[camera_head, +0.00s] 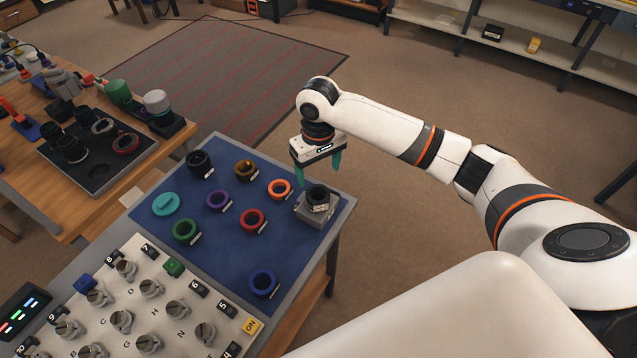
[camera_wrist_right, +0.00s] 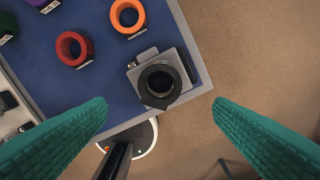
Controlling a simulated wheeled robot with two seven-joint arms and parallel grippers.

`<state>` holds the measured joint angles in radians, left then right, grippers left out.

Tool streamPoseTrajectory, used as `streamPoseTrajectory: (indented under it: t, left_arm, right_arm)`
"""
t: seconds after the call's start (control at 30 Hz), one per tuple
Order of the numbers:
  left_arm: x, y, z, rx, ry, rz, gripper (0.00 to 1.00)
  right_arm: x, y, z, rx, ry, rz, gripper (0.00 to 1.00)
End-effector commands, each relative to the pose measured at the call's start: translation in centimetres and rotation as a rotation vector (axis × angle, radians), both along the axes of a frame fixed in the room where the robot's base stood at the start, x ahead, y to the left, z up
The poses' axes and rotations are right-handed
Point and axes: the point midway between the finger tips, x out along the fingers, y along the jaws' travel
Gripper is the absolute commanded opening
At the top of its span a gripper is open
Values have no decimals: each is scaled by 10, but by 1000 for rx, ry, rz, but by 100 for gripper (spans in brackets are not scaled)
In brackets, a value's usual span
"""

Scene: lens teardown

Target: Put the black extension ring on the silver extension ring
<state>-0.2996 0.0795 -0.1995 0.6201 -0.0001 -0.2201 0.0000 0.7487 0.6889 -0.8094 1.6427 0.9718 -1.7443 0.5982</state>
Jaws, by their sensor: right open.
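My right gripper (camera_head: 318,174) is open and empty, above and slightly behind the block, apart from the ring. Its teal fingers spread wide in the wrist view (camera_wrist_right: 160,112). I cannot make out a silver extension ring for certain; a light grey ring (camera_head: 103,126) lies in the dark tray. My left gripper is not in view.
The blue mat (camera_head: 225,240) carries orange, red, purple, green and blue rings, a teal disc and a black part (camera_head: 199,163). A knob panel (camera_head: 140,310) fills the front. A dark tray (camera_head: 95,178) with lens parts is on the left bench. Open floor lies right of the table.

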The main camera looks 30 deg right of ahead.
Motion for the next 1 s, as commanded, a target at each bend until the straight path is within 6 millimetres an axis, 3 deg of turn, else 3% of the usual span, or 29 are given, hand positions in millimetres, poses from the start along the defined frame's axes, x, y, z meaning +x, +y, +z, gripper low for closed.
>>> streamPoseTrajectory:
  t: [0.1,0.33,0.87,1.0]
  left_arm:
    - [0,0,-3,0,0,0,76]
    - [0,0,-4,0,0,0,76]
    - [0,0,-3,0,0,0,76]
    - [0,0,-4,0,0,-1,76]
  right_arm:
    - [1,0,21,1,-3,1,76]
    - [0,0,41,1,0,1,76]
    - [-1,1,41,1,1,2,76]
    - [-10,14,27,16,-7,43,76]
